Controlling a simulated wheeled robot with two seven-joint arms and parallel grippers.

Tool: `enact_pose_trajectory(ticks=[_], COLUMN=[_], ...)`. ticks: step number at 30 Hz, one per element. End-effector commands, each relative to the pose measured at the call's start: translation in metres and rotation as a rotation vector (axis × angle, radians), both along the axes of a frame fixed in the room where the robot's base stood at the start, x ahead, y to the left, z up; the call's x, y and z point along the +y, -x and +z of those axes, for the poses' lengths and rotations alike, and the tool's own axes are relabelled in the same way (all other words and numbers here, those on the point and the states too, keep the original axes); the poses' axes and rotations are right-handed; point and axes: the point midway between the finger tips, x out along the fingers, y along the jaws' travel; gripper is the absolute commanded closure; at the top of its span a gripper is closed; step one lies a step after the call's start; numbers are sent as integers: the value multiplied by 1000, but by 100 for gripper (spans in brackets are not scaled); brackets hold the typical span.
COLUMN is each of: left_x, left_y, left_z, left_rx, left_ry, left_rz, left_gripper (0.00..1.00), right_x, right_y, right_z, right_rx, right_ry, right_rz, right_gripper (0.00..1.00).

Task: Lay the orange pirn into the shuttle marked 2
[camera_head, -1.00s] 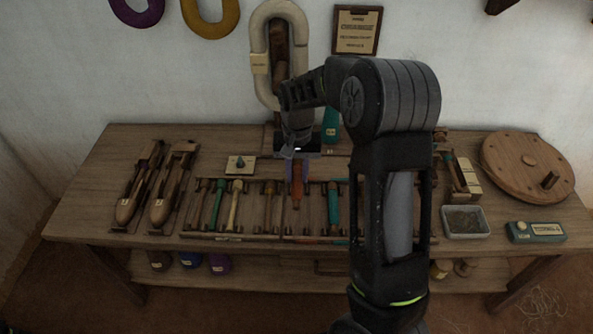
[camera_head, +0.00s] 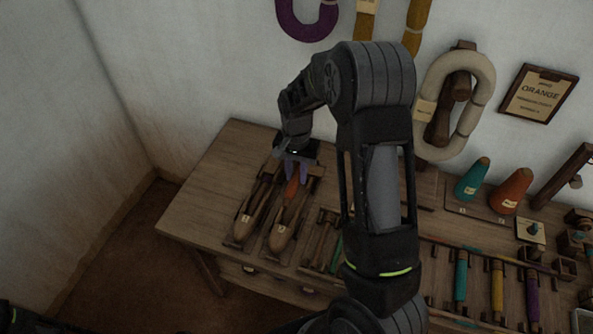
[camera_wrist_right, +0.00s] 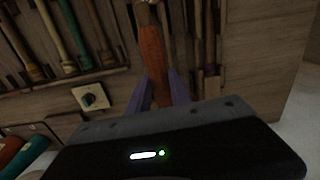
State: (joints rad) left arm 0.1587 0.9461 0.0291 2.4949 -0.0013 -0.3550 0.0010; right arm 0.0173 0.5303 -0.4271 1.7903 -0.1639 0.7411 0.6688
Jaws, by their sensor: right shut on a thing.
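Two wooden shuttles lie side by side at the table's left end in the head view, the left shuttle (camera_head: 246,217) and the right shuttle (camera_head: 283,232). Each has a small pale tag, too small to read surely. My right gripper (camera_head: 297,173) is shut on the orange pirn (camera_head: 292,188), its purple fingers on either side. The pirn lines up over the right shuttle's far part; I cannot tell whether they touch. In the wrist view the orange pirn (camera_wrist_right: 153,55) runs out between the fingertips and covers part of what lies behind. My left gripper is out of view.
A rack with several coloured pirns, including a teal one (camera_head: 461,275), lies right of my arm. Teal and orange cones (camera_head: 511,191) stand behind it. An "ORANGE" sign (camera_head: 540,93) hangs on the wall. The table's left end (camera_head: 205,205) is bare.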

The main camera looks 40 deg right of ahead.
Motion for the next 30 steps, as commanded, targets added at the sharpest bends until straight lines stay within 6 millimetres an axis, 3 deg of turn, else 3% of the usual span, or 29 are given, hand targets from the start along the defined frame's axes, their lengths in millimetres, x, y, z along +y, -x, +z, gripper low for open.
enact_pose_trajectory(ticks=[17,30], left_x=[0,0], left_y=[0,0], left_z=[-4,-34], left_rx=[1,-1], left_ry=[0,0], left_rz=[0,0], left_gripper=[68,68], right_x=[0,0], right_y=[-3,-3], right_z=[-5,-44], right_rx=[1,1], right_ry=[-1,-1], right_rz=[-33,-33], right_gripper=[100,100])
